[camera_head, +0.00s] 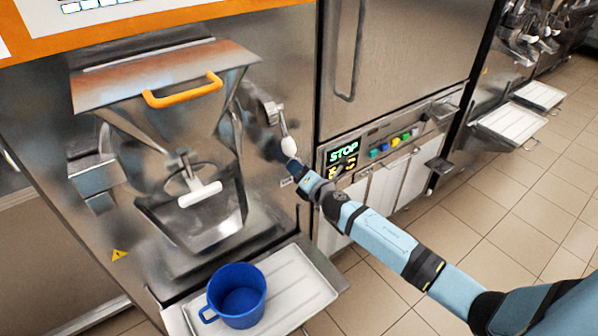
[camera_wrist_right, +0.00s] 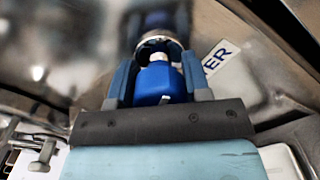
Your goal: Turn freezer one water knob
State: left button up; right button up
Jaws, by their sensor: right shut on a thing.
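The water knob is blue and shows in the right wrist view (camera_wrist_right: 155,85), between the two fingers, with a metal collar and stem above it. Part of a label reading "ER" (camera_wrist_right: 216,57) is beside it. My right gripper (camera_head: 295,167) is at the front of the first freezer (camera_head: 60,150), just below a lever with a white handle. It is shut on the blue knob, as the right wrist view (camera_wrist_right: 158,85) also shows. In the head view the gripper mostly hides the knob. My left gripper is not in view.
A lever with a white handle (camera_head: 287,140) hangs just above my right gripper. A blue jug (camera_head: 240,295) stands on a tray (camera_head: 290,275) below the freezer's spout. A control panel with a STOP display (camera_head: 343,152) is to the right. Tiled floor (camera_head: 480,220) lies right.

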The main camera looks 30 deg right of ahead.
jog(key=shift+m, duration=1)
jog(key=o, duration=0.9)
jog(key=shift+s, duration=0.3)
jog(key=s, duration=0.4)
jog(key=s+d, duration=0.1)
jog(key=s, duration=0.3)
jog(key=s+d, duration=0.1)
jog(key=s, duration=0.4)
